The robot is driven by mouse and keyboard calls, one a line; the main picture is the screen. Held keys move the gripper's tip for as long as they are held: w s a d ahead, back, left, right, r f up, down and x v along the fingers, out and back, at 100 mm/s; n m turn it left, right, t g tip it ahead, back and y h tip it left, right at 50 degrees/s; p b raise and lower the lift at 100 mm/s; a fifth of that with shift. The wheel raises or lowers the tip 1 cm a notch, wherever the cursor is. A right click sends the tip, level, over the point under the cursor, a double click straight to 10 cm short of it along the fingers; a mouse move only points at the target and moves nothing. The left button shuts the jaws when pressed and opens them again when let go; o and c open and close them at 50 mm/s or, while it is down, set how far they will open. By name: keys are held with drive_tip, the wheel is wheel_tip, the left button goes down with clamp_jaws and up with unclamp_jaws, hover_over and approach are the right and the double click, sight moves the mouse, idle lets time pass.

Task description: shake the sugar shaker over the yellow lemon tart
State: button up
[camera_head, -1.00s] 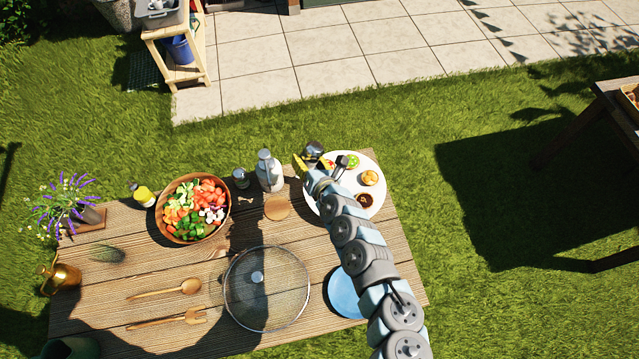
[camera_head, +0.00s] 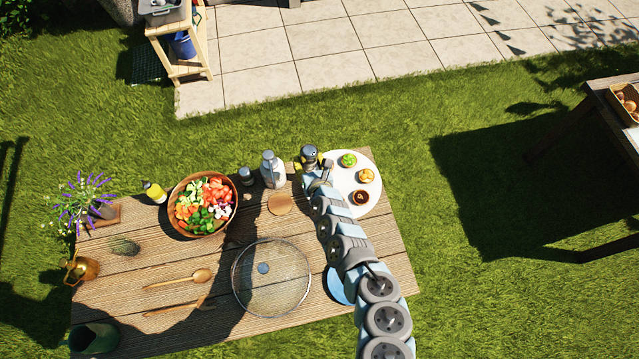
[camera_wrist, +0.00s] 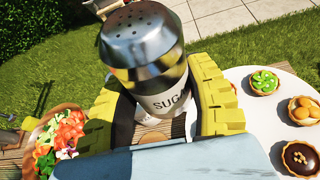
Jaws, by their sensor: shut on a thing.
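The sugar shaker (camera_wrist: 150,50), with a holed metal lid and a SUGAR label, is held between the yellow fingers of my gripper (camera_wrist: 165,105). It stands nearly upright in the wrist view. In the head view the shaker (camera_head: 309,155) and my gripper (camera_head: 318,166) are at the white plate's left edge. The plate (camera_head: 341,205) bears a green-topped tart (camera_head: 348,159), a golden-orange tart (camera_head: 366,175) and a dark chocolate tart (camera_head: 361,197). I cannot tell whether the golden one is the lemon tart. My gripper and arm hide the plate's left part.
A grey-white bottle (camera_head: 272,172) and a small dark-lidded jar (camera_head: 246,176) stand left of the shaker. A bowl of chopped vegetables (camera_head: 179,225) is farther left. A mesh cover (camera_head: 271,285) and a blue plate (camera_head: 337,287) lie nearer. Grass lies beyond the table.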

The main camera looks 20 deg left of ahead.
drive_tip(key=shift+n+h, duration=0.4)
drive_tip(key=shift+d, duration=0.1)
idle(0.7)
drive_tip(key=s+d+r+m+t+h, duration=0.1)
drive_tip(key=d+r+m+h, duration=0.2)
drive_tip(key=d+r, duration=0.6)
drive_tip(key=s+d+r+m+t+h, duration=0.1)
drive_tip(key=d+r+m+h, duration=0.3)
drive_tip(key=d+r, duration=0.5)
drive_tip(key=d+t+h, duration=0.1)
drive_tip(key=d, duration=0.4)
drive_tip(key=shift+r+m, duration=0.2)
drive_tip(key=shift+m, duration=0.1)
